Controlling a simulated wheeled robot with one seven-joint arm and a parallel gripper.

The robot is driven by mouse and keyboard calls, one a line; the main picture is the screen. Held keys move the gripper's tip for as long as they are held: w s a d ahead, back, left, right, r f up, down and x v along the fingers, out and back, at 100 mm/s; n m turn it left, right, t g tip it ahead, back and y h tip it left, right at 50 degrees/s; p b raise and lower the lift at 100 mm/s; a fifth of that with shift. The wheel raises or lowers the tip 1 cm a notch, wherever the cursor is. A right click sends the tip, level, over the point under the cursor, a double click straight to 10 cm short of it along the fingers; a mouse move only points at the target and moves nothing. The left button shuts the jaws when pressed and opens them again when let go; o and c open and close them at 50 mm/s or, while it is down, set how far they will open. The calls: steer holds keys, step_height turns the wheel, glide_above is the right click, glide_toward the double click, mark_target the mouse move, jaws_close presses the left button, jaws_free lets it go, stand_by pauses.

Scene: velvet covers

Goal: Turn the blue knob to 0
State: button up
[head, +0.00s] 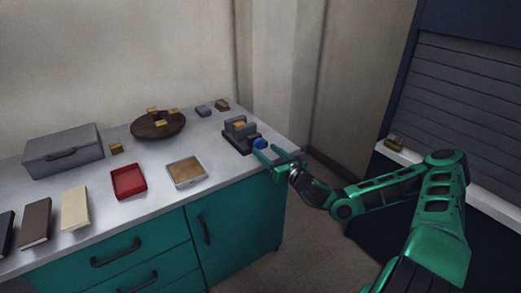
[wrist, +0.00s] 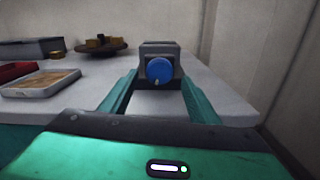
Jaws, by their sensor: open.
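The blue knob (head: 260,143) is on the front of a dark grey device (head: 238,132) near the right end of the counter. In the wrist view the knob (wrist: 159,71) faces me, with a small pale mark near its lower edge. My gripper (head: 268,157) is open, at the counter's right edge just in front of the knob. In the wrist view its two fingers (wrist: 158,82) stand left and right of the knob, apart from each other. Whether either finger touches the knob cannot be told. No number scale is readable.
A tray with a tan inside (head: 203,181), a red tray (head: 129,194), a dark round plate with small blocks (head: 140,131) and a grey box (head: 62,160) stand to the left on the counter (head: 165,209). A wall rises behind. Floor is open to the right.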

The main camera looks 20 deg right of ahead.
mark_target(261, 146)
steer(key=shift+x, duration=1.75)
steer(key=c, duration=1.1)
steer(key=shift+o, duration=0.2)
steer(key=shift+a, duration=0.15)
